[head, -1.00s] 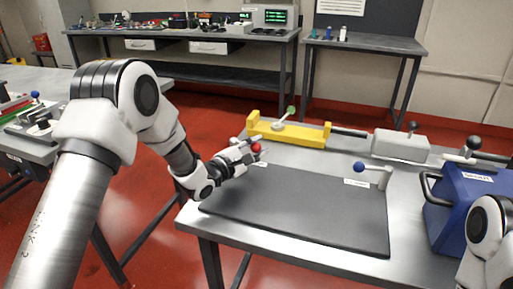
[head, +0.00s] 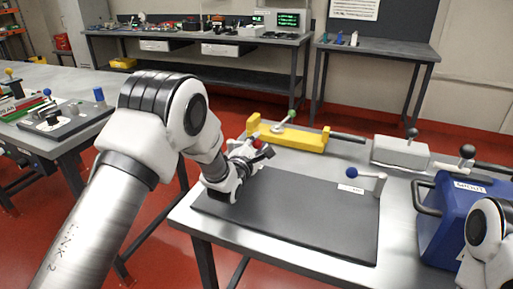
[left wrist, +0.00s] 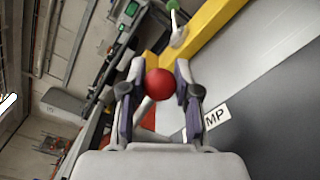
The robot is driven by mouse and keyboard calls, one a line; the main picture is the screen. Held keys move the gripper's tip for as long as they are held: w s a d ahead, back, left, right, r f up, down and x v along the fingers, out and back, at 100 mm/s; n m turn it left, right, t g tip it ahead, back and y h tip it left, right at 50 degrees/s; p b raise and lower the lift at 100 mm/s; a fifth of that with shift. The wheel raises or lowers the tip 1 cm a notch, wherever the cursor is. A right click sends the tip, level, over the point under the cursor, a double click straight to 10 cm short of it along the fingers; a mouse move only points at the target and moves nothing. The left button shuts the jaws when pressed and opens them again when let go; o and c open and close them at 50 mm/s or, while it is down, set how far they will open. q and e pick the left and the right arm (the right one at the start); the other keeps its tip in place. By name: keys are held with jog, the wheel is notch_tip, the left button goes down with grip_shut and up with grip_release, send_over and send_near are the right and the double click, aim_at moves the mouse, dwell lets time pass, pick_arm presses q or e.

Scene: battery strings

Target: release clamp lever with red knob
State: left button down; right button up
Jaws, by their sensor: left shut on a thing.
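The red knob (head: 256,143) of the clamp lever is at the far left corner of the dark mat. My left gripper (head: 258,149) is shut on it. In the left wrist view the red knob (left wrist: 160,84) sits between the two fingertips of my left gripper (left wrist: 160,82). A pale lever shaft (left wrist: 144,108) shows below the knob, partly hidden. A white label ending in "MP" (left wrist: 215,117) lies beside it on the mat. In the head view the gripper hides the clamp base. My right arm shows at the lower right edge, but its gripper is out of view.
The dark mat (head: 300,215) is mostly clear. A blue-knobbed lever (head: 352,173) stands at its right side. A yellow fixture with a green knob (head: 300,138) lies behind it. A grey block (head: 400,152) and a blue box (head: 450,215) stand to the right.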

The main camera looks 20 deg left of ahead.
pick_arm(q)
jog(key=w+n+y, duration=0.1)
jog(key=y, duration=0.1)
jog(key=w+n+y, duration=0.1)
jog(key=n+y+b, duration=0.1)
jog(key=y, duration=0.1)
jog(key=shift+w+f+n+y, duration=0.2)
jog(key=shift+w+n+y, duration=0.1)
jog(key=shift+w, duration=0.1)
jog(key=n+g+y, duration=0.1)
jog(key=w+a+n+y+b, duration=0.1)
jog(key=y, duration=0.1)
jog(key=w+n+g+y, duration=0.1)
jog(key=y, duration=0.1)
jog(key=shift+w+a+n+g+b, duration=0.2)
jog(key=shift+n+g+b, duration=0.1)
jog(key=n+g+y, duration=0.1)
jog(key=w+a+n+g+y+b, duration=0.1)
jog(key=y, duration=0.1)
jog(key=a+n+g+y+b, duration=0.1)
jog(key=shift+w+n, duration=0.3)
jog(key=shift+w, duration=0.1)
jog(key=shift+w+a+r+n+g+y, duration=0.15)
jog(key=shift+n+g+y, duration=0.15)
jog(key=shift+g+y, duration=0.35)
jog(key=shift+a+r, duration=0.1)
jog(key=shift+r+g, duration=0.15)
jog(key=shift+g, duration=0.1)
